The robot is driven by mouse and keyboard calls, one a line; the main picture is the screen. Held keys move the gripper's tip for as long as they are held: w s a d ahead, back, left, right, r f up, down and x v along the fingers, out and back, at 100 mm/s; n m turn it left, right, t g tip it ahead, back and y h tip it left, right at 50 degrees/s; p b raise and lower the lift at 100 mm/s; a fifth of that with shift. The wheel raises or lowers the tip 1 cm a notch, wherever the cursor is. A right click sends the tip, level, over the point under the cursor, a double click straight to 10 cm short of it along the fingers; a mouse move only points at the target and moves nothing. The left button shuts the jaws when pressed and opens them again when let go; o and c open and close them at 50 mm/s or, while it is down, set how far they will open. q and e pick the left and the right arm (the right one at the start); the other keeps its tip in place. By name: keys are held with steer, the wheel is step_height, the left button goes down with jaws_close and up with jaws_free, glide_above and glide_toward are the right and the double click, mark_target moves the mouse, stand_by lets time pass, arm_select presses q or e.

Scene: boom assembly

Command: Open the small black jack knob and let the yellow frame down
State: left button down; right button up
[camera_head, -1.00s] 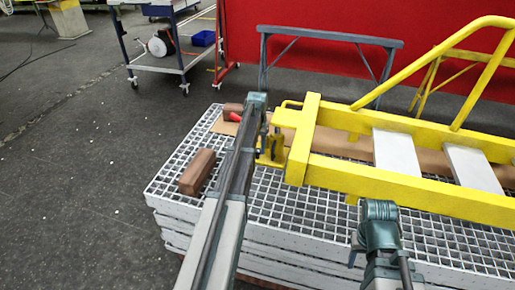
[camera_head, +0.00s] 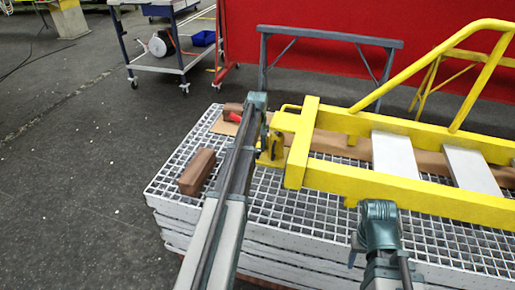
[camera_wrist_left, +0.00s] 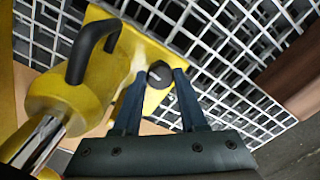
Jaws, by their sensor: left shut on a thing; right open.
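The yellow frame (camera_head: 420,185) lies across the right of the head view, with grey treads between its rails. A small yellow jack (camera_head: 271,152) stands at its left end, partly hidden by my left arm. In the left wrist view, the jack's yellow body (camera_wrist_left: 75,95) has a black curved handle and a shiny rod. The small black jack knob (camera_wrist_left: 160,74) sits between the fingertips of my left gripper (camera_wrist_left: 160,76), which is shut on it. That gripper also shows in the head view (camera_head: 256,104). My right gripper (camera_head: 378,210) is open, in front of the frame's near rail.
A stack of white gratings (camera_head: 175,205) lies below the frame. A brown block (camera_head: 197,172) rests on its left part; another brown block with a red item (camera_head: 235,117) is behind my left arm. A grey trestle (camera_head: 330,35) stands behind. Open floor lies left.

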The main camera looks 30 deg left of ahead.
mark_target(257, 150)
stand_by(0.3)
arm_select(q)
steer(key=shift+c, duration=2.2)
jaws_free()
steer(key=shift+r, duration=0.1)
step_height(257, 150, up, 14)
steer(key=p, duration=1.4)
steer(key=shift+f, duration=0.2)
steer(key=shift+s+f, duration=0.1)
steer(key=shift+s, duration=0.05)
